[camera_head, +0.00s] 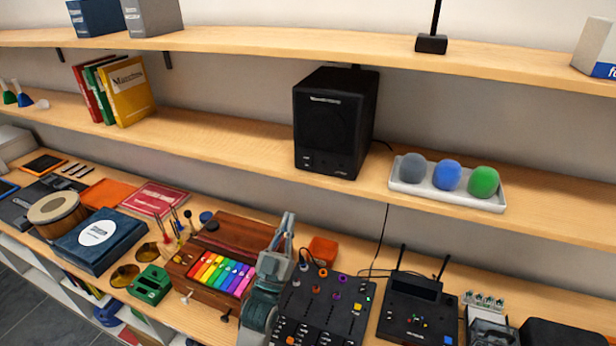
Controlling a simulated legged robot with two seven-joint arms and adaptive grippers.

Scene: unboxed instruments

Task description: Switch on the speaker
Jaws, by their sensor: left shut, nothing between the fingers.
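The speaker (331,122) is a black box standing upright on the middle shelf, right of centre. Small marks or controls show low on its front face, too small to read as on or off. A cable runs from behind it down toward the lower counter. My left gripper (287,220) points upward from the bottom middle, below and in front of the speaker. Its fingers are shut and empty, apart from the speaker. My right gripper is not in view.
A white tray (398,187) with grey, blue and green balls sits right of the speaker on the middle shelf (220,144). Below are a colourful xylophone (222,273), a black mixer (322,305) and a device with antennas (417,308).

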